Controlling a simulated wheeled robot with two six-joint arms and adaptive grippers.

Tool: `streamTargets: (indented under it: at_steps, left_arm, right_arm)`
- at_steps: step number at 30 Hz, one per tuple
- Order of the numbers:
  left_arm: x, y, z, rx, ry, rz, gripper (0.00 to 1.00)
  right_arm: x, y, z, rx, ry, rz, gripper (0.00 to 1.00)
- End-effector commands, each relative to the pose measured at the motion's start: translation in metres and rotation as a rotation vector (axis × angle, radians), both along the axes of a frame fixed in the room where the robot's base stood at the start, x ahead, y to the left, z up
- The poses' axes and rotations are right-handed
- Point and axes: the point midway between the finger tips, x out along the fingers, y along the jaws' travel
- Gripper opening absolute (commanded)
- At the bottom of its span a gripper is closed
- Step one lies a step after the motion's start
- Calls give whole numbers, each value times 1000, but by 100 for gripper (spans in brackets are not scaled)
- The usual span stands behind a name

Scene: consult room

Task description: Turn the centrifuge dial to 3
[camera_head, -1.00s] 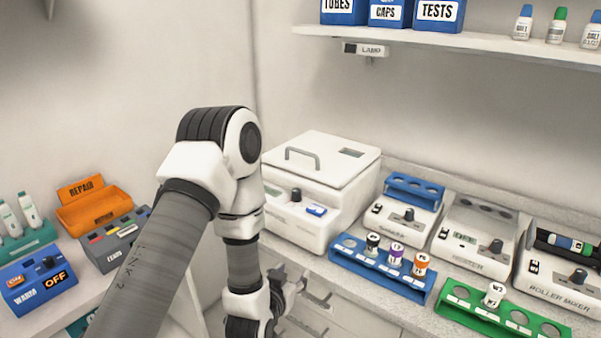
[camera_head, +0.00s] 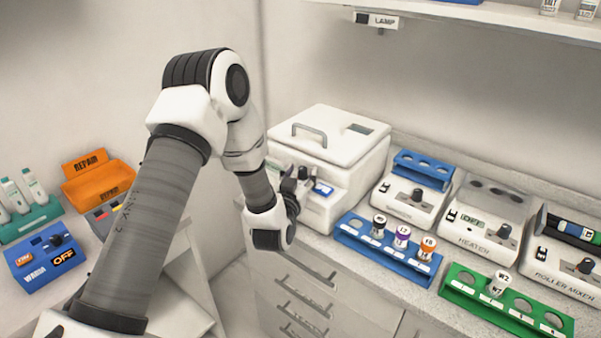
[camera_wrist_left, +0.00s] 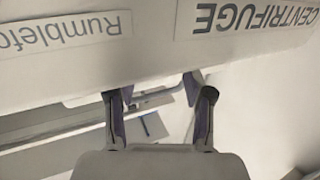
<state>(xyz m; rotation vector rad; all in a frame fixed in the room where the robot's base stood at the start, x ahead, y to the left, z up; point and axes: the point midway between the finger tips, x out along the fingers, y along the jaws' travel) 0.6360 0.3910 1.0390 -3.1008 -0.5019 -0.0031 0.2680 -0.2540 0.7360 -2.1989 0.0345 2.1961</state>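The white centrifuge (camera_head: 345,139) stands on the counter in the corner, its lid down. Its dark dial (camera_head: 303,172) is on the front, left of a small blue-lit display (camera_head: 323,188); its setting is too small to read. My left gripper (camera_head: 289,187) is just in front of the centrifuge's front, close to the dial and partly hidden by its own wrist. In the left wrist view its two fingers (camera_wrist_left: 161,90) are apart with nothing between them. The CENTRIFUGE label (camera_wrist_left: 250,17) shows upside down there, and the dial does not show. My right gripper is not in view.
A blue rack (camera_head: 350,236) with several capped vials stands right of the centrifuge. A green rack (camera_head: 460,293), a heater (camera_head: 470,238) and a roller mixer (camera_head: 565,268) are further right. Drawers (camera_head: 305,290) lie below the counter. An orange tray (camera_head: 98,186) is at left.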

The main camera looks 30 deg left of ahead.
Motion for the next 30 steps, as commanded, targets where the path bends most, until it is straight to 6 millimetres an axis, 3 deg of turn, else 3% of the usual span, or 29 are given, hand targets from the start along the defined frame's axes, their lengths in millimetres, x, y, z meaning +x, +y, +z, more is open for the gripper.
streamTargets:
  at_steps: [1, 4, 17, 26, 27, 29, 30]
  left_arm:
    - [0, 0, 0, 0, 0, 0, 34]
    - [0, 0, 0, 0, 0, 0, 0]
    - [2, -3, -3, 2, 2, 108, 0]
    - [1, -3, -1, -1, 2, 130, 0]
    - [1, -3, -1, -1, 2, 130, 31]
    - [1, -3, -1, -1, 2, 130, 52]
    - [1, -3, -1, -1, 2, 130, 52]
  right_arm:
    - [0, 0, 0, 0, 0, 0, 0]
    - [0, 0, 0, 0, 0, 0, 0]
    - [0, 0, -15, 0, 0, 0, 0]
    - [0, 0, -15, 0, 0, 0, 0]
    - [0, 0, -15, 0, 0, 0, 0]
    - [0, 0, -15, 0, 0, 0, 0]
    - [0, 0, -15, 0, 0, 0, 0]
